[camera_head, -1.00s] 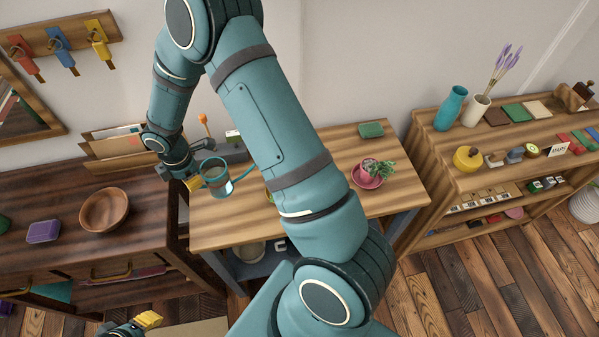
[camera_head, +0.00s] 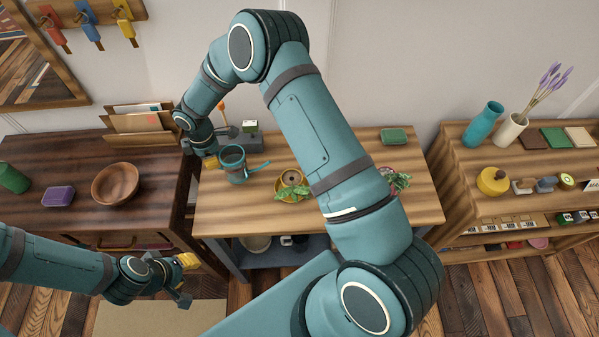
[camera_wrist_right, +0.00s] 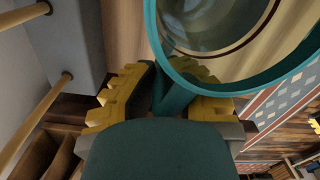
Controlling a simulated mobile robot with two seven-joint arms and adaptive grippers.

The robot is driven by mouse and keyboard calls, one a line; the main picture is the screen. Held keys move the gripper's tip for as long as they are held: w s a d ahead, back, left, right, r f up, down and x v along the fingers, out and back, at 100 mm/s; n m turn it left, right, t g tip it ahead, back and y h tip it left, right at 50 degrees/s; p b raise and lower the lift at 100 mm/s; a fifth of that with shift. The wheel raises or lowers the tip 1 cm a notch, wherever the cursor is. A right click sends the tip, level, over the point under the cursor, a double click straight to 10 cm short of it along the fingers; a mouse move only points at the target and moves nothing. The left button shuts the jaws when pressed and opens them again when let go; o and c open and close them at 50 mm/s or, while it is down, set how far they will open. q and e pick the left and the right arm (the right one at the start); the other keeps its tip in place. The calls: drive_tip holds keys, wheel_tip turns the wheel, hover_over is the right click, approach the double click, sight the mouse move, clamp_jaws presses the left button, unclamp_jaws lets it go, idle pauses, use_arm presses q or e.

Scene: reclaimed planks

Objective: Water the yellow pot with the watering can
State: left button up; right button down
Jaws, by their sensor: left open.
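The teal watering can (camera_head: 233,169) is over the left part of the wooden table, upright, its spout pointing right. My right gripper (camera_head: 211,162) is shut on its handle (camera_wrist_right: 172,98); in the wrist view the yellow fingers flank the handle and the can's open top (camera_wrist_right: 225,25) is close in front. I cannot tell whether the can touches the table. The yellow pot (camera_head: 290,179), with a green leafy plant, stands right of the spout, partly beside my right arm. My left gripper (camera_head: 185,280) is open and empty, low in front of the dark cabinet.
A pinkish-red pot with a plant (camera_head: 398,181) is partly hidden behind my right arm. A green block (camera_head: 394,136) lies at the table's back. A wooden bowl (camera_head: 115,184) and purple box (camera_head: 58,196) sit on the cabinet.

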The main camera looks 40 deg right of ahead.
sight(241, 165)
drive_tip(key=shift+r, duration=0.15)
drive_tip(key=shift+s+d+r+t+y, duration=0.25)
drive_tip(key=shift+s+r+t+y, duration=0.05)
drive_tip(key=shift+r, duration=0.05)
drive_tip(key=shift+s+d+r+t+y, duration=0.3)
drive_tip(key=shift+r+t+y, duration=0.15)
drive_tip(key=shift+s+d+r+t+y, duration=0.25)
drive_tip(key=shift+s+r+t+y, duration=0.05)
drive_tip(key=shift+r+t+y, duration=0.15)
drive_tip(key=shift+s+d+r, duration=0.15)
drive_tip(key=shift+s+d+r+t+y+p, duration=0.15)
drive_tip(key=shift+r+t+y+p, duration=0.15)
drive_tip(key=shift+r+p, duration=0.2)
idle(0.4)
drive_tip(key=shift+s+d+r, duration=0.15)
drive_tip(key=shift+s+r, duration=0.05)
drive_tip(key=shift+r, duration=0.25)
drive_tip(key=shift+s+d+r+t+y+p, duration=0.15)
drive_tip(key=shift+r+t+y+p, duration=0.15)
drive_tip(key=shift+r+p, duration=0.25)
